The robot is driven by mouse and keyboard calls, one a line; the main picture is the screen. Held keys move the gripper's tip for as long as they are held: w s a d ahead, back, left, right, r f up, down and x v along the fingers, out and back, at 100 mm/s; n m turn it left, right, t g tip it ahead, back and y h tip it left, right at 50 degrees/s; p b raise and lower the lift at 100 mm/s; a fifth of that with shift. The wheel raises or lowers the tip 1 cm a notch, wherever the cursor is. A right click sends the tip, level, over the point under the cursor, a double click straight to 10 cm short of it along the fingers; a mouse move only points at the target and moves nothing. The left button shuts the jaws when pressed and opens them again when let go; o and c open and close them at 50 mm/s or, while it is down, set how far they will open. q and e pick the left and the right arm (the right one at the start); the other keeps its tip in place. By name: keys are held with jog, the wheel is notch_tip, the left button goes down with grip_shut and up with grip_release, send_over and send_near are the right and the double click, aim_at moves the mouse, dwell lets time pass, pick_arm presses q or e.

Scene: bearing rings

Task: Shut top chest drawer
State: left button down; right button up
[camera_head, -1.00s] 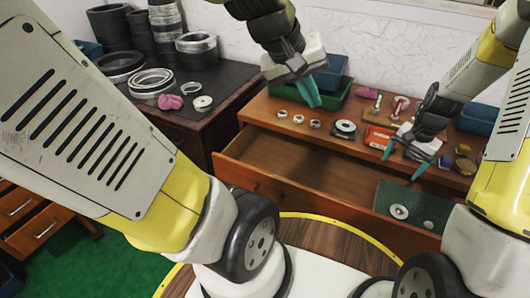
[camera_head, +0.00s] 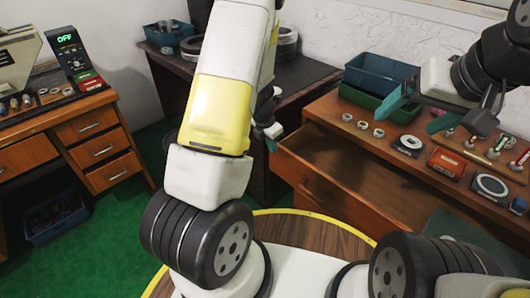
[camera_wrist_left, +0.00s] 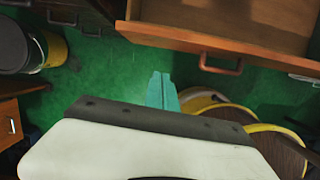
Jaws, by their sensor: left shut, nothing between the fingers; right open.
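The top chest drawer (camera_head: 318,190) stands pulled out of the brown wooden chest, and its inside shows. In the left wrist view its front (camera_wrist_left: 200,40) with a handle (camera_wrist_left: 221,66) is at the top. My left gripper (camera_head: 271,143) is just beyond the drawer's front left corner, partly hidden by my arm. In the left wrist view its teal fingers (camera_wrist_left: 162,91) are together and empty, over the green floor, below the drawer front in the picture. My right gripper (camera_head: 417,112) is open and empty above the chest top.
On the chest top are small rings (camera_head: 362,125), a bearing (camera_head: 409,145), a red box (camera_head: 447,162) and blue and green bins (camera_head: 385,78). A dark table (camera_head: 310,75) stands left of the chest. A workbench (camera_head: 60,115) is at far left.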

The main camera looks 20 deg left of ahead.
aim_at(280, 158)
pick_arm(q)
jog(key=shift+n, duration=0.4)
jog(key=shift+w+d+r+x, duration=0.1)
jog(key=shift+w+x, duration=0.35)
jog(key=shift+x, duration=1.55)
jog(key=shift+w+d+r+x, duration=0.1)
jog(key=shift+w+x, duration=0.4)
jog(key=shift+x, duration=1.5)
jog(key=shift+w+r+x, duration=0.15)
jog(key=shift+w+x, duration=0.3)
jog(key=shift+x, duration=1.5)
jog(key=shift+w+d, duration=0.1)
